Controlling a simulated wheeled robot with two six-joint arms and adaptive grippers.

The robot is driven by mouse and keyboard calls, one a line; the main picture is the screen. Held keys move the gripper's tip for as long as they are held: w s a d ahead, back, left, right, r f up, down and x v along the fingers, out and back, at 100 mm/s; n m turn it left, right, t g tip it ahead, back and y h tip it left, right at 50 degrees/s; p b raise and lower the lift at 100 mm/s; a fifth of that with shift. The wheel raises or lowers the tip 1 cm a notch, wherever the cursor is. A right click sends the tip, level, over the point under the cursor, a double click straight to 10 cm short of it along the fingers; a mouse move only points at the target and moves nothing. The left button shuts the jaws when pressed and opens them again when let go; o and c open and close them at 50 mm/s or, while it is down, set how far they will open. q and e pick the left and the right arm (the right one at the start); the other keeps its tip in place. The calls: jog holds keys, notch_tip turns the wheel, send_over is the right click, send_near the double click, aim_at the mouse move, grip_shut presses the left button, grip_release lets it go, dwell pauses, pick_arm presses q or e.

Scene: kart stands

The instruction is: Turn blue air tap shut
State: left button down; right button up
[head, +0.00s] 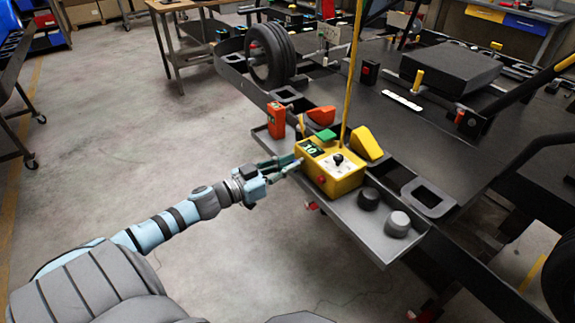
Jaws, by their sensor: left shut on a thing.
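My left gripper (292,165) reaches in from the lower left, its fingers at the left side of a yellow control box (335,183). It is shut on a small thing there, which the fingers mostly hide. I cannot make out a blue air tap apart from the bluish fingers, nor which way its handle points. The box stands on a grey shelf (372,238) at the kart stand's edge. It has a small display, a black knob, a red button and a green block on top. My right gripper is not in view.
An orange-red device (276,120) stands behind the gripper on the shelf. A black knob (368,199) and a grey knob (398,223) are right of the box. A thin yellow pole (353,70) rises behind it. The floor at left is clear.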

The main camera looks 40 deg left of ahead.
pick_arm(q)
jog(key=shift+m, duration=0.3)
jog(key=m+p, duration=0.1)
jog(key=m, duration=0.4)
jog(key=m+p, duration=0.1)
jog(key=m, duration=0.5)
jog(key=m+p, duration=0.2)
jog(key=m, duration=0.4)
jog(key=shift+s+d+f, duration=0.1)
jog(key=shift+d+f, duration=0.15)
jog(key=shift+f, duration=0.1)
jog(key=shift+m, duration=0.3)
jog(key=c, duration=1.6)
grip_release()
jog(key=shift+c, duration=0.2)
jog(key=shift+r, duration=0.1)
